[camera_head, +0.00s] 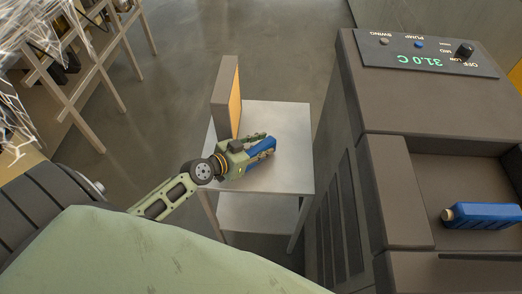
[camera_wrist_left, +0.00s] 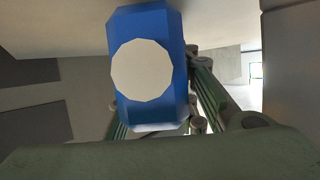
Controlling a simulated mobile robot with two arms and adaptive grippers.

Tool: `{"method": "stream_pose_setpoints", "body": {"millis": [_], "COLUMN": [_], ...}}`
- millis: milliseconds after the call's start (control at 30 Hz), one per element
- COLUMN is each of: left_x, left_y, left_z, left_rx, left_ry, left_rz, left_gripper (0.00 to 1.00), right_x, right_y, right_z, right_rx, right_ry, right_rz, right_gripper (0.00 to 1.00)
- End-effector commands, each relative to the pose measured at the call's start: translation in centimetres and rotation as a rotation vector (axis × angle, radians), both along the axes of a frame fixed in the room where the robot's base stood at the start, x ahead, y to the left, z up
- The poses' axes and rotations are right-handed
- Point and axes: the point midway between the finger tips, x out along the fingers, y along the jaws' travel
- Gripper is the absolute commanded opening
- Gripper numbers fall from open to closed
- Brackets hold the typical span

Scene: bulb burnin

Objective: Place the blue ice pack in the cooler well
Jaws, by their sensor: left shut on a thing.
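A blue ice pack (camera_head: 263,158) is between the fingers of my left gripper (camera_head: 262,146), over the small grey table. My left gripper is shut on it. In the left wrist view the ice pack (camera_wrist_left: 150,22) fills the middle, its pale round cap (camera_wrist_left: 142,72) facing the camera, with green fingers around it. I cannot tell whether the pack touches the tabletop. A second blue ice pack (camera_head: 482,214) with a tan cap lies in the recessed well (camera_head: 440,172) of the brown cooler (camera_head: 415,100) on the right. My right gripper is not in view.
The small table (camera_head: 288,180) has an upright brown panel (camera_head: 226,97) with an orange face at its back left. The cooler's control panel (camera_head: 428,58) reads 31.0 C. A wooden rack (camera_head: 95,65) stands at upper left. Open floor (camera_head: 240,30) lies beyond the table.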

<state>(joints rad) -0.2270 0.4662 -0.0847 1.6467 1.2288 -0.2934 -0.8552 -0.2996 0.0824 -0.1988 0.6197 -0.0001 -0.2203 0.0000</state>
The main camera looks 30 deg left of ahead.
Motion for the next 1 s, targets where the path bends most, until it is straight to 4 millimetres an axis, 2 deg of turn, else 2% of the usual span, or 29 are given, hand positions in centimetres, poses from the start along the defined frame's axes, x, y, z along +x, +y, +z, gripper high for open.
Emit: {"method": "stream_pose_setpoints", "body": {"millis": [200, 467, 500, 600, 700, 1000], "left_x": [0.15, 0.12, 0.04, 0.02, 0.02, 0.02], "left_y": [0.03, 0.03, 0.02, 0.01, 0.01, 0.00], "left_z": [-0.48, -0.94, -0.94, -0.92, -0.92, -0.81], "left_rx": [0.001, 0.001, 0.001, 0.001, 0.001, 0.001], "left_ry": [-0.006, -0.006, -0.001, -0.001, -0.001, -0.001], "left_rz": [0.001, 0.001, 0.001, 0.001, 0.001, 0.001], "left_gripper": [0.00, 0.00, 0.30, 0.39, 0.47, 0.47], "right_x": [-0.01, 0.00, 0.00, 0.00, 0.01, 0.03], "right_y": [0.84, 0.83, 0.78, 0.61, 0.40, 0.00], "right_z": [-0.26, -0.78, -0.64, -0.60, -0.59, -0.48], "right_rx": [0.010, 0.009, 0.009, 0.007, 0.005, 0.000], "right_ry": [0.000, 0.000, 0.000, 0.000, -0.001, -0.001], "right_rz": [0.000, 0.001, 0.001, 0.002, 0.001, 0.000], "right_gripper": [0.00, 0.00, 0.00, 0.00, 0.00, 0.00]}}
